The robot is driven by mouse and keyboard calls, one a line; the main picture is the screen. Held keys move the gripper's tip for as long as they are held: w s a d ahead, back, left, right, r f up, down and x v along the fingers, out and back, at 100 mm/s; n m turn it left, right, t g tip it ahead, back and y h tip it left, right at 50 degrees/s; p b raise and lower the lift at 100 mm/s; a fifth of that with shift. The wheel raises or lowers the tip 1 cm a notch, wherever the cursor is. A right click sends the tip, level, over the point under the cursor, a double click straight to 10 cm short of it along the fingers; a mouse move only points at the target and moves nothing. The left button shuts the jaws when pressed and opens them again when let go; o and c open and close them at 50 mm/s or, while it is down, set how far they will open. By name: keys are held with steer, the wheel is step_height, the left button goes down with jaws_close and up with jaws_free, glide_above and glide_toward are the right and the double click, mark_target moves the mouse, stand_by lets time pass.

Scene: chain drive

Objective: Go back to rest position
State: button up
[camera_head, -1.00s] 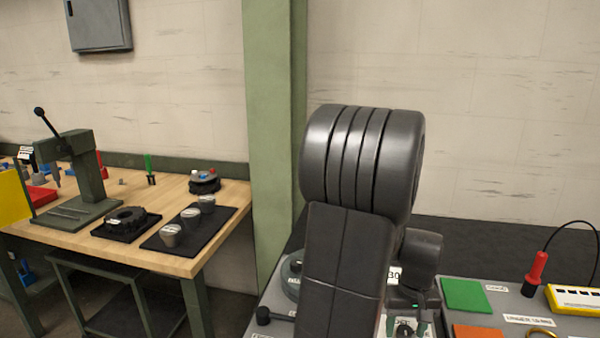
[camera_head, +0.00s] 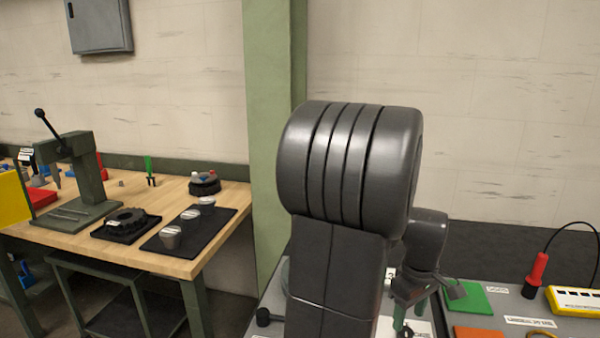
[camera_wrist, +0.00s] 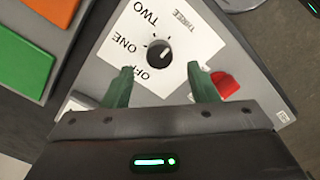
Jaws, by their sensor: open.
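My gripper (camera_wrist: 160,72) is open in the wrist view, its two green fingers apart with nothing between them. Beyond the fingertips is a black rotary knob (camera_wrist: 159,51) on a white plate marked OFF, ONE, TWO and THREE. The fingers appear apart from the knob, and its pointer looks turned toward the OFF–ONE side, though the exact setting is unclear. In the head view my arm hides most of the panel, and only part of the gripper's green fingers shows below the wrist.
A red part (camera_wrist: 224,84) sits right of the knob. A wooden bench (camera_head: 160,262) with a press stands left, beyond a green post (camera_head: 268,130).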

steer(key=shift+r, duration=2.2)
steer(key=shift+w, duration=0.1)
